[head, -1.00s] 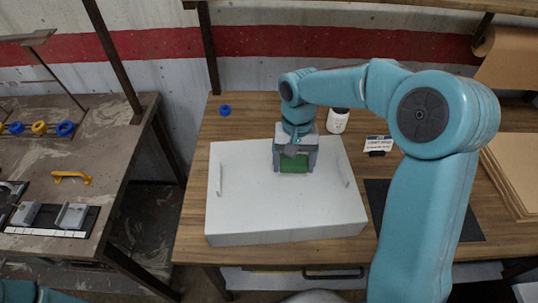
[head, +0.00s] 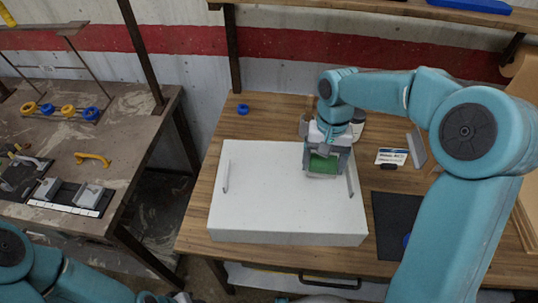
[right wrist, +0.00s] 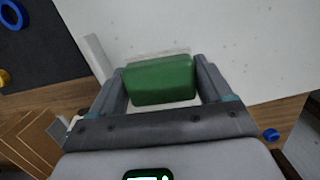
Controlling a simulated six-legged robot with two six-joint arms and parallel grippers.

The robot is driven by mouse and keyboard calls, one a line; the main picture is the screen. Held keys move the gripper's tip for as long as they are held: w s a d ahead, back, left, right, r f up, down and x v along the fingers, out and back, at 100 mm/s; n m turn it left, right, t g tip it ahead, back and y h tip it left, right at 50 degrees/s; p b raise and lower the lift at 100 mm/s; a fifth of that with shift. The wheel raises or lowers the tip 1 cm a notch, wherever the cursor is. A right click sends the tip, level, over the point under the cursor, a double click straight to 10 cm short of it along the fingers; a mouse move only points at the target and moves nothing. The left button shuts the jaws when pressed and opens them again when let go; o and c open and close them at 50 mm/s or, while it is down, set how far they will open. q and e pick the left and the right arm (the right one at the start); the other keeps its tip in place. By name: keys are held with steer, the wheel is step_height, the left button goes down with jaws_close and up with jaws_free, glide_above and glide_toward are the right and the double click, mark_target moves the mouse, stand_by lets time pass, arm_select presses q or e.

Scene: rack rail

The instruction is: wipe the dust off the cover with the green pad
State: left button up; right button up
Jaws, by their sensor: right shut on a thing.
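The cover (head: 270,205) is a white box-like slab with a grey handle near each side. It lies on the wooden table, and small specks show on it in the right wrist view (right wrist: 245,55). My right gripper (head: 325,168) is shut on the green pad (head: 323,164), over the back right part of the cover beside the right handle. The pad shows between the two fingers in the right wrist view (right wrist: 160,80). I cannot tell whether it touches the cover. My left arm is at the lower left; its gripper end (head: 168,298) is mostly cut off by the bottom edge.
A blue ring (head: 242,109) lies behind the cover. A white label card (head: 391,156) and a dark mat (head: 397,222) are to its right. A second bench at left holds coloured rings (head: 68,110) and a yellow handle (head: 92,159). A gap separates the benches.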

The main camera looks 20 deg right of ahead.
steer(key=shift+a+r, duration=0.1)
steer(key=shift+r, duration=0.4)
steer(key=shift+d+r+p, duration=0.2)
steer(key=shift+r+p, duration=0.9)
steer(key=shift+p, duration=0.05)
step_height(320, 180, up, 2)
steer(key=shift+a+r+p, duration=0.1)
steer(key=shift+a+p, duration=0.05)
steer(key=shift+p, duration=0.65)
steer(key=shift+r, duration=0.15)
